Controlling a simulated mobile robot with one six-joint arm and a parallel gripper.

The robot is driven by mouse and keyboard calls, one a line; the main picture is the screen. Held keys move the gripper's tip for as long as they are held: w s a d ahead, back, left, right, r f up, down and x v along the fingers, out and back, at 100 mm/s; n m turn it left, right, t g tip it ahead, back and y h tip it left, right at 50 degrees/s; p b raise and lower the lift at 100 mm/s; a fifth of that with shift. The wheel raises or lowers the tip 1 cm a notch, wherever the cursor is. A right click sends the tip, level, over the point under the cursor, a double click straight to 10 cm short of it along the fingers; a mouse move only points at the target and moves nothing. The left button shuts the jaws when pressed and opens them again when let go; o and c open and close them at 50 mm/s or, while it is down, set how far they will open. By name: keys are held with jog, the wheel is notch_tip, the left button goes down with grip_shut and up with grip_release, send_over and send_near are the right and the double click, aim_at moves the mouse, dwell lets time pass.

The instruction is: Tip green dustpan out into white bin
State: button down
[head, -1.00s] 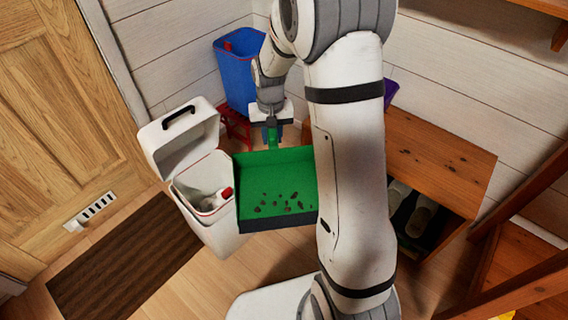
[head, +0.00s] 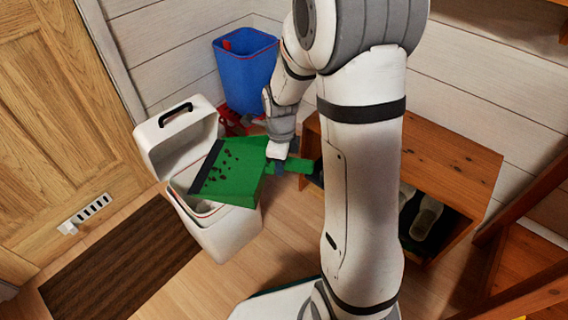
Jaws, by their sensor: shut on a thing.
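The green dustpan (head: 239,178) is over the white bin (head: 228,232), its dark lip at the left above the bin's opening. Several dark crumbs lie on the pan near the lip. The bin's lid (head: 182,138) stands open at the back, and the pan hides most of the opening. My gripper (head: 281,163) is shut on the dustpan's handle, at the right of the pan. The fingertips are partly hidden, and the handle end sticks out to the right.
A blue bin (head: 246,75) stands in the corner behind, near a red object (head: 232,121) on the floor. A wooden bench (head: 450,160) with shoes beneath is on the right. A brown striped mat (head: 120,262) lies left of the white bin, before the wooden door (head: 60,120).

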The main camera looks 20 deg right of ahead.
jog(key=shift+f+m+b, duration=0.3)
jog(key=shift+f, duration=0.05)
jog(key=a+r+h+p, duration=0.1)
jog(key=w+a+r+g+h+p, duration=0.1)
jog(key=a+r+p, duration=0.1)
jog(key=shift+w+g+h, duration=0.35)
jog(key=shift+g+h, duration=0.05)
jog(key=w+a+r+g+h+p, duration=0.3)
jog(key=w+a+r+h+p, duration=0.2)
jog(key=a+r+p, duration=0.2)
jog(key=shift+a+p, duration=0.45)
jog(key=shift+p, duration=0.15)
dwell(1.4)
